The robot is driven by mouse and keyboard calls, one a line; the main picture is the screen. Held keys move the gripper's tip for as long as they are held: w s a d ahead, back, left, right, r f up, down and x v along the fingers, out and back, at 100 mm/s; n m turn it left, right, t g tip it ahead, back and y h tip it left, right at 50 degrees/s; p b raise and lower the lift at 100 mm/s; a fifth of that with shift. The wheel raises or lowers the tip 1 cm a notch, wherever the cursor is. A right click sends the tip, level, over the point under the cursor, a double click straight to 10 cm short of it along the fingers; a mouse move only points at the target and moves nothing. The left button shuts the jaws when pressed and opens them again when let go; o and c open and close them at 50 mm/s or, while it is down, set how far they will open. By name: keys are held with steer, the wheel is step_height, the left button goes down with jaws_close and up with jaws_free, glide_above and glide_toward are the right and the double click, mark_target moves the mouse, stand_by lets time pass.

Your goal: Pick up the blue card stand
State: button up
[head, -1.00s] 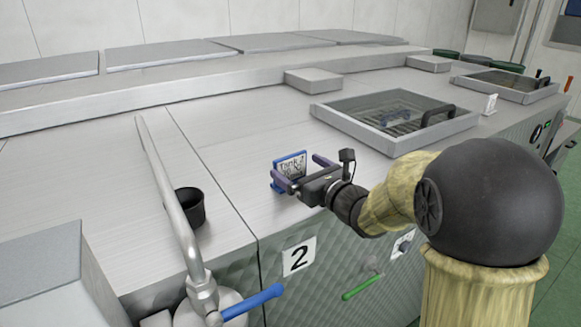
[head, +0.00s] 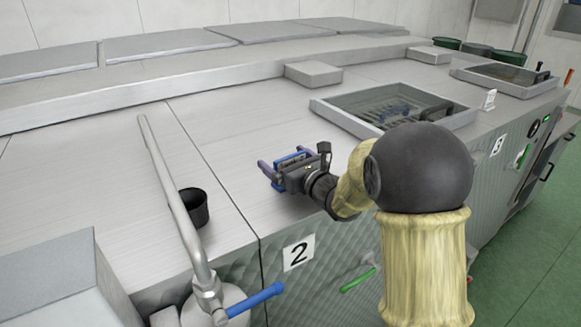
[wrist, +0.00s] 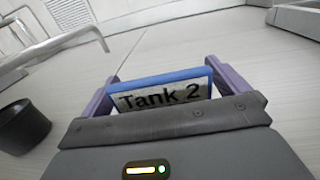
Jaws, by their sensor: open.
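The blue card stand (wrist: 165,78) has a blue frame and a white card reading "Tank 2". It stands on the steel counter, and in the head view its blue top edge (head: 293,156) shows just behind my gripper. My gripper (head: 278,168) is open. In the wrist view its two purple fingers (wrist: 160,88) lie one on each side of the stand, close to its side edges. I cannot tell whether they touch it. The lower part of the stand is hidden by the gripper body.
A black cup (head: 194,207) stands on the counter to the left, by a steel pipe (head: 175,195) with a blue handle (head: 255,300). A glazed hatch (head: 395,108) and a small steel block (head: 313,73) lie beyond. The counter around the stand is clear.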

stand_by(0.5)
steer(key=c, duration=0.8)
steer(key=shift+c, duration=0.2)
steer(key=shift+r, duration=0.1)
step_height(320, 180, up, 10)
steer(key=b, duration=0.2)
steer(key=shift+b, duration=0.4)
